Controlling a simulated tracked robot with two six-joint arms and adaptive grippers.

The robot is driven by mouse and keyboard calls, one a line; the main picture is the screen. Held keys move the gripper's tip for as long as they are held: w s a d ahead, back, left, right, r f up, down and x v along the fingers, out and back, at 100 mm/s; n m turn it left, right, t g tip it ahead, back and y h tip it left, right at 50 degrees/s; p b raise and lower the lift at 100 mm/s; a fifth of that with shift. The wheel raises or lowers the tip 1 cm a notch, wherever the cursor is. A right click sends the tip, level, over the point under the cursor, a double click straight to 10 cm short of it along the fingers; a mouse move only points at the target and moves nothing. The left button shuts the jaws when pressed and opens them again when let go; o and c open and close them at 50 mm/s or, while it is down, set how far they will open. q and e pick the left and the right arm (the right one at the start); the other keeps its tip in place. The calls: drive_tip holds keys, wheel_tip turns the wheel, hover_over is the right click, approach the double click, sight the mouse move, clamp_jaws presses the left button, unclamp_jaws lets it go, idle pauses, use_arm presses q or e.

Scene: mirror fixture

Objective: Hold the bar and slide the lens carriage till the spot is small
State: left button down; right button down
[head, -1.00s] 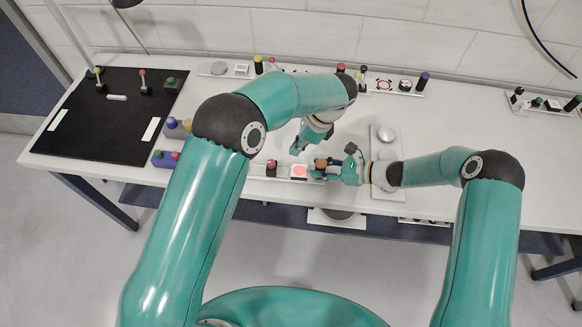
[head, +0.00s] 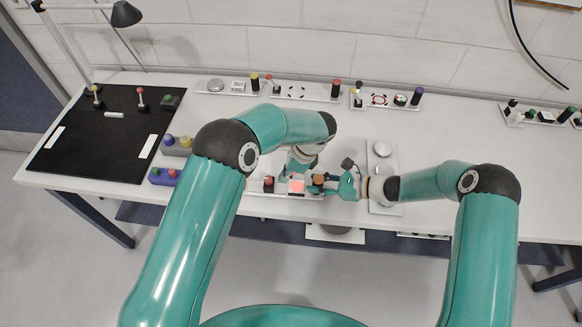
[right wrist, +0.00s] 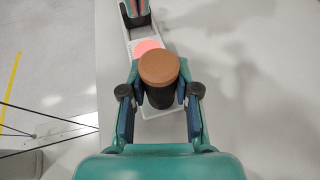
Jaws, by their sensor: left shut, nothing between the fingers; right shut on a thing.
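A narrow white bar (head: 255,192) lies along the table's front edge. My left gripper (head: 290,173) is shut and empty, just behind the spot square. I cannot tell whether it touches anything, nor which part is the lens carriage.
A black mat (head: 100,140) and blue block (head: 163,177) are at left. The table's right part is mostly clear.

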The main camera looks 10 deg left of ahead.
sight(273, 182)
use_arm(q)
drive_tip(key=shift+x, duration=1.5)
drive_tip(key=shift+a, duration=0.1)
drive_tip(key=shift+a, duration=0.95)
drive_tip(key=shift+d, duration=0.1)
drive_tip(key=v, duration=1)
drive_tip(key=shift+f, duration=0.1)
